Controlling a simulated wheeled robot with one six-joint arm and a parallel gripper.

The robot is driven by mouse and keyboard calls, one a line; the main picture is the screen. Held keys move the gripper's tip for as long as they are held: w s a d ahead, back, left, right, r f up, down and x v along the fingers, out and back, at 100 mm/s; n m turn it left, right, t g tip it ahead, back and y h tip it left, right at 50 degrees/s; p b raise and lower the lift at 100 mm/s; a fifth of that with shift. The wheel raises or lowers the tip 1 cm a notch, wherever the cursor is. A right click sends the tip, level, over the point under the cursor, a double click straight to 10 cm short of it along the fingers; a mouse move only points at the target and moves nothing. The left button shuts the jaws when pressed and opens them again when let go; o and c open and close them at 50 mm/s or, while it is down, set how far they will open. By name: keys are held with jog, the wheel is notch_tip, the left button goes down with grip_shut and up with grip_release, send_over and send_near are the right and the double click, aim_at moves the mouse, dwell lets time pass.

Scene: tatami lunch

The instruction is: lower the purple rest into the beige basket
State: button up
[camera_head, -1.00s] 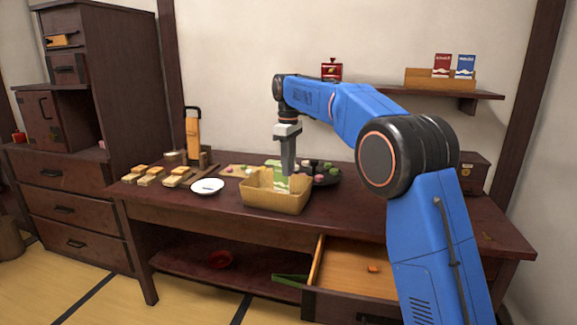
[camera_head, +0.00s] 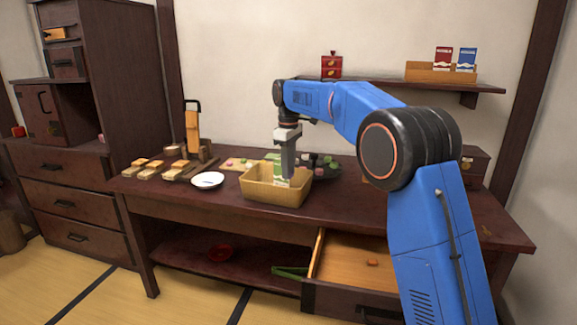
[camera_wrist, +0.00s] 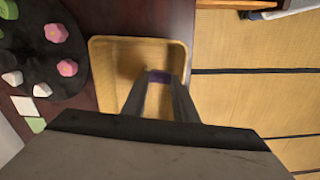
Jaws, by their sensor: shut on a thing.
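The beige basket (camera_head: 272,192) stands on the dark wooden table near its front edge, and it also shows in the wrist view (camera_wrist: 108,72). My gripper (camera_head: 288,176) points straight down with its fingers inside the basket's outline. In the wrist view my gripper (camera_wrist: 160,80) is shut on the small purple rest (camera_wrist: 160,76), which lies between the fingertips over the basket floor. I cannot tell whether the rest touches the floor. In the head view the rest is hidden by the basket wall and my fingers.
A dark round plate (camera_wrist: 40,85) with pink and white pieces lies right behind the basket. A white dish (camera_head: 208,180) sits to its left. A green-and-white carton (camera_head: 277,166) shows at the basket's back. An open drawer (camera_head: 350,265) juts out below.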

jog(key=shift+f, duration=2.25)
jog(key=shift+f, duration=2.5)
dwell(1.2)
jog(key=o, duration=1.1)
jog(key=shift+r, duration=0.15)
